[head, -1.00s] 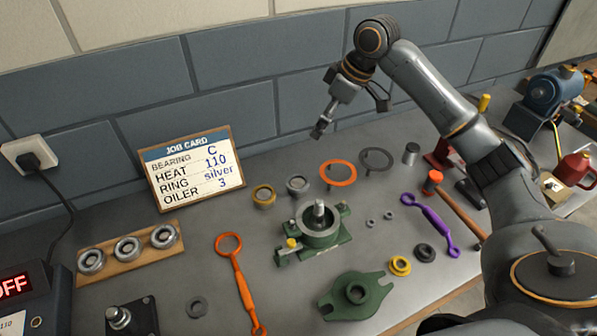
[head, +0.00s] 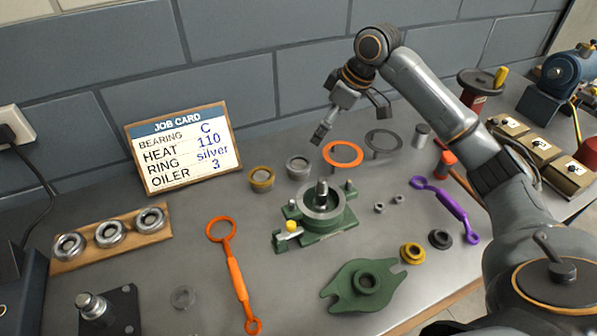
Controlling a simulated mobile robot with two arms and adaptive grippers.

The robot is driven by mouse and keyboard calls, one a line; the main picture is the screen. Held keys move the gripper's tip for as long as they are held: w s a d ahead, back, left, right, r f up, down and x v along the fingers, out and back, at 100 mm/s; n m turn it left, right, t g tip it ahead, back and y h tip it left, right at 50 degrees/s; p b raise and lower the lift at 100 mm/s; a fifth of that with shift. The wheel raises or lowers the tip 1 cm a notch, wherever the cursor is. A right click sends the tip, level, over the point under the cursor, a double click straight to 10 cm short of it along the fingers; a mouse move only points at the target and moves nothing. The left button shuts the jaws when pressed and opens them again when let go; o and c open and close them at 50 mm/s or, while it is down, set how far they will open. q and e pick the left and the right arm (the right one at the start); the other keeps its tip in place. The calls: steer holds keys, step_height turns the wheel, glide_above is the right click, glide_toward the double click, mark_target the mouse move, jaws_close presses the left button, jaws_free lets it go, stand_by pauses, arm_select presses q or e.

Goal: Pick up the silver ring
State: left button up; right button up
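A short silver ring (head: 298,168) stands upright on the bench in the head view, just right of a similar brass-coloured ring (head: 261,179). My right gripper (head: 350,124) comes in from the right and hangs above and to the right of the silver ring, near the wall. Its two fingers are spread apart with nothing between them. It does not touch the ring. My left gripper is not in view.
A green housing (head: 320,213) with a central shaft stands just in front of the silver ring. An orange flat ring (head: 343,155) is to its right. A job card (head: 183,150) leans left, reading "RING silver". A bearing rack (head: 112,238) and orange tool (head: 234,270) lie in front.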

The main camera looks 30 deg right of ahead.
glide_toward(299, 164)
steer(key=f, duration=0.2)
steer(key=shift+w+a+f+p, duration=0.35)
steer(key=shift+w+p, duration=0.05)
steer(key=shift+p, duration=0.2)
steer(key=x, duration=0.4)
steer(key=shift+w+a+f+p, duration=0.1)
steer(key=shift+p, duration=0.3)
steer(key=shift+c, duration=0.4)
steer(key=c, duration=1.2)
steer(key=shift+c, duration=0.2)
